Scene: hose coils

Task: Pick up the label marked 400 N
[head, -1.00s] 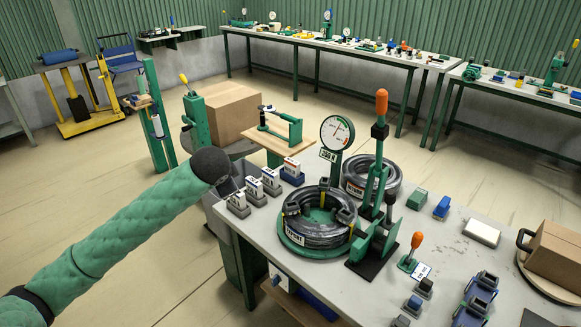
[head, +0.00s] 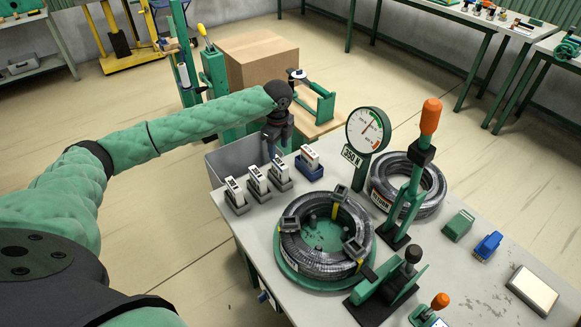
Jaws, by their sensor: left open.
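Several white label blocks stand upright in a row on the near-left part of the grey bench: three in grey holders (head: 234,191), (head: 257,179), (head: 280,169), and one with an orange-brown top (head: 309,156) in a blue holder. Their print is too small to read, so I cannot tell which is marked 400 N. My left gripper (head: 272,150) points down, open and empty, just above and behind the third grey-held label. Whether it touches that label cannot be told. My right gripper is not in view.
A dial gauge (head: 368,130) with a 350 N plate (head: 352,156) stands behind a hose coil on a green turntable (head: 290,262). A second coil (head: 432,187), a tall orange-handled lever (head: 429,118) and a grey bin (head: 222,161) are nearby. Blocks lie right.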

